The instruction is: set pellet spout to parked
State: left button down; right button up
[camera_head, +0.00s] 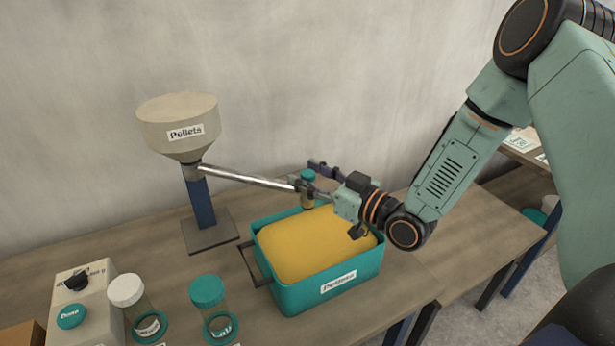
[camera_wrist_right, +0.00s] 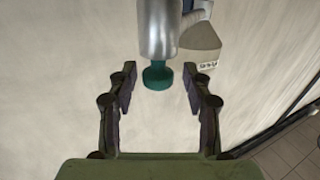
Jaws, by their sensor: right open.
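The pellet hopper (camera_head: 180,125) is a beige funnel labelled Pellets on a blue post. Its silver spout (camera_head: 245,179) reaches right from the hopper's neck, its far end above the back left of the teal bin (camera_head: 330,290). In the right wrist view the spout (camera_wrist_right: 158,30) ends in a teal tip (camera_wrist_right: 158,76). My right gripper (camera_head: 310,178) is at the spout's outer end. Its fingers (camera_wrist_right: 160,90) are open, with the teal tip between them in that view, gaps showing on both sides. My left gripper is not in view.
The bin is full of yellow pellets. Two more jars (camera_head: 214,310) (camera_head: 128,290) and a beige box (camera_head: 85,305) stand at the front left. Bare wood (camera_head: 450,240) lies right of the bin.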

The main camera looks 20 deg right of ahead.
jog(key=shift+w+a, duration=0.15)
jog(key=shift+w, duration=0.15)
jog(key=shift+d+f, duration=0.1)
jog(key=shift+d, duration=0.1)
jog(key=shift+a, duration=0.2)
jog(key=c, duration=0.5)
jog(key=shift+d, duration=0.1)
jog(key=c, duration=0.5)
grip_shut()
